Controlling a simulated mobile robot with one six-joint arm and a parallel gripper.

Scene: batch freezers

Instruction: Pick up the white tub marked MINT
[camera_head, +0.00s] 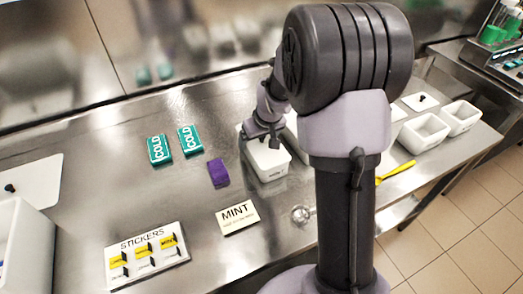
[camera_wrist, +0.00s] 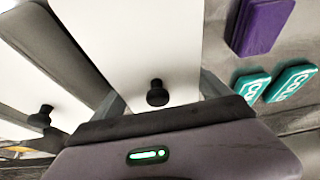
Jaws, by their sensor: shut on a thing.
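A white tub (camera_head: 268,172) stands on the steel counter behind a card reading MINT (camera_head: 237,216). No marking on the tub itself is readable. My gripper (camera_head: 264,140) is at the top of this tub and shut on it. In the wrist view my gripper's fingers (camera_wrist: 163,95) lie on both sides of its white lid (camera_wrist: 140,45), which has a black knob (camera_wrist: 157,92). I cannot tell whether the fingers press on the lid edge or the tub walls. The tub seems to rest on the counter.
A second white lidded tub (camera_wrist: 35,90) stands close beside it, mostly hidden by my arm in the head view. Teal COLD packs (camera_head: 160,149), a purple block (camera_head: 218,173) and a STICKERS board (camera_head: 146,256) lie left. Open white tubs (camera_head: 423,132) stand right.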

